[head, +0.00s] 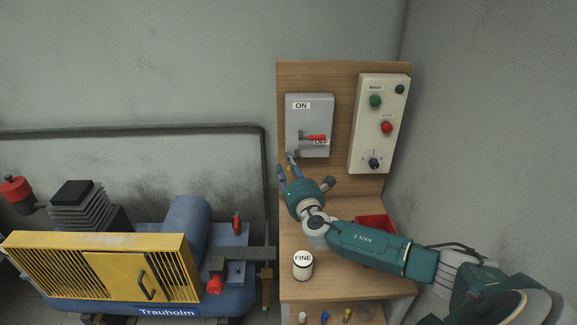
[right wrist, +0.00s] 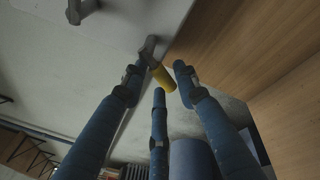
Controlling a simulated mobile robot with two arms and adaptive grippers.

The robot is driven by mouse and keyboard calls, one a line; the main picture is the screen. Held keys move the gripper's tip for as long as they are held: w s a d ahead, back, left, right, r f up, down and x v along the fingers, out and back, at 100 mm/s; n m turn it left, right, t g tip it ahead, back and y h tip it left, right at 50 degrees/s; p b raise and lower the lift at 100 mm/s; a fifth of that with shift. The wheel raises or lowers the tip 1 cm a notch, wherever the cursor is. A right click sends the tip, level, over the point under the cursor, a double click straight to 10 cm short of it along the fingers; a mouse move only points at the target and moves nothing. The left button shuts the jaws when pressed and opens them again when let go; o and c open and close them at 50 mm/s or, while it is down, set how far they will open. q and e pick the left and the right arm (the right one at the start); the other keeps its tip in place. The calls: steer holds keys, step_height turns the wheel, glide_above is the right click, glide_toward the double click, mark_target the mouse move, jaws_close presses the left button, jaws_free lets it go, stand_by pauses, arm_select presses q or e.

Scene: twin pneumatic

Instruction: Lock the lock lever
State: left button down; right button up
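A grey switch box (head: 309,112) is mounted on the wooden panel, marked ON above and OFF below. Its red handle (head: 315,138) points right, by the OFF label. A small lever with a yellow end (right wrist: 163,79), which looks like the lock lever, sticks out by the box's lower edge in the right wrist view. My right gripper (head: 297,170) is just below the box. Its three blue fingers (right wrist: 158,81) are spread around the yellow end, and contact cannot be told. My left gripper is not in view.
A cream control box (head: 379,122) with buttons and a dial hangs right of the switch box. A white FINE can (head: 303,265) and a red bin (head: 375,222) stand on the wooden bench below my right arm. A compressor with a yellow guard (head: 100,267) stands left.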

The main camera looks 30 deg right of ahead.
jaws_close()
steer(key=shift+f, duration=0.1)
steer(key=shift+f+b, duration=0.1)
steer(key=shift+b, duration=0.3)
arm_select(q)
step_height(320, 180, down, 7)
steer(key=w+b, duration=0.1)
steer(key=b, duration=0.5)
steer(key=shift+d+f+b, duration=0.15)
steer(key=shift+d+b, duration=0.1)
steer(key=shift+b, duration=0.05)
arm_select(e)
steer(key=m, duration=0.1)
steer(key=r+m, duration=0.1)
steer(key=m, duration=0.1)
steer(key=m+t, duration=0.1)
steer(key=shift+w+a+r+m+h, duration=0.3)
steer(key=shift+a+m, duration=0.1)
steer(key=shift+o, duration=2)
jaws_free()
